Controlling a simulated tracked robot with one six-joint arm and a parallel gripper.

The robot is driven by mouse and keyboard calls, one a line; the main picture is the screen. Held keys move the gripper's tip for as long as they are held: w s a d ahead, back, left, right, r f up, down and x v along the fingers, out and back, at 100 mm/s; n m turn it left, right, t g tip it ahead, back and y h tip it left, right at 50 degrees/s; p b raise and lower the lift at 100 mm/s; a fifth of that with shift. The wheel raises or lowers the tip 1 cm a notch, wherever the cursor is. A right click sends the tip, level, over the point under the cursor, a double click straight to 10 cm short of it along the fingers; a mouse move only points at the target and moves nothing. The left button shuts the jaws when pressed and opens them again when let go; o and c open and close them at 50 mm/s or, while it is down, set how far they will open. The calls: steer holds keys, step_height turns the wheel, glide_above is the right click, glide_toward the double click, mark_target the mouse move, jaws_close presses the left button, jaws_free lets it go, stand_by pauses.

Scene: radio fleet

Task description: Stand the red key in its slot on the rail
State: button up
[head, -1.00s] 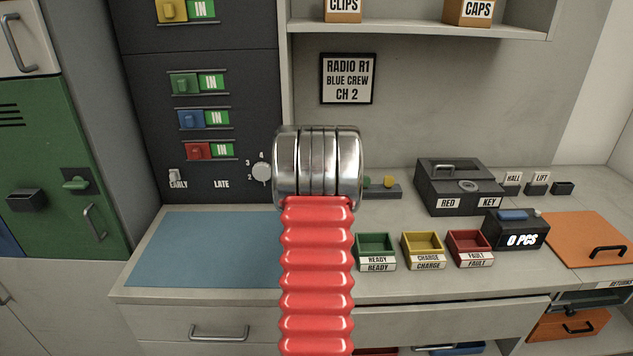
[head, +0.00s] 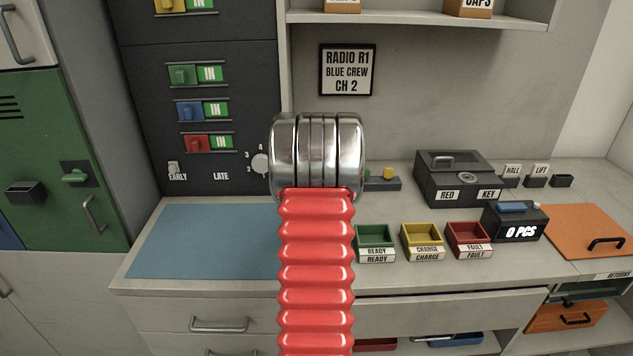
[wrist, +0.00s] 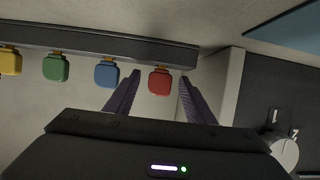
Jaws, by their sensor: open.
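In the wrist view the dark rail (wrist: 100,44) runs across the top. The red key (wrist: 160,82) stands at the rail's right end, its brass stem meeting the rail. My gripper (wrist: 158,77) is open, with one purple finger on each side of the red key and visible gaps between. The blue key (wrist: 107,74), green key (wrist: 55,68) and yellow key (wrist: 10,61) are along the same rail to the left. In the head view only the rail's right part (head: 391,187) shows, with a yellow key (head: 390,173); my arm hides the red key and gripper.
A black box (head: 440,180) labelled RED KEY stands right of the rail. Green (head: 375,256), yellow (head: 421,254) and red (head: 468,251) trays line the counter's front. A blue mat (head: 205,240) lies clear at left. A dark panel (head: 205,110) rises behind it.

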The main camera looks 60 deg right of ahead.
steer(key=v, duration=1.2)
steer(key=shift+f, duration=0.15)
stand_by(0.5)
stand_by(0.3)
steer(key=w+a+r+n+t+y, duration=0.15)
steer(key=w+a, duration=0.25)
steer(key=a, duration=0.6)
steer(key=w+a+r+n+y, duration=0.2)
steer(key=w+a+y, duration=0.15)
steer(key=a, duration=0.65)
steer(key=w+a+r+n+t+y, duration=0.15)
steer(key=w+a, duration=0.35)
steer(key=a, duration=0.5)
steer(key=s+a+n+g+y, duration=0.1)
steer(key=s+a, duration=0.3)
steer(key=a, duration=0.5)
steer(key=s+a+n+g+y, duration=0.1)
steer(key=s+a+n, duration=0.3)
steer(key=a, duration=0.6)
steer(key=s+a+n+g+y, duration=0.1)
steer(key=s+a, duration=0.4)
steer(key=a, duration=0.5)
steer(key=shift+s+r+n+g+y, duration=0.3)
steer(key=shift+n+y, duration=0.4)
steer(key=shift+y, duration=0.45)
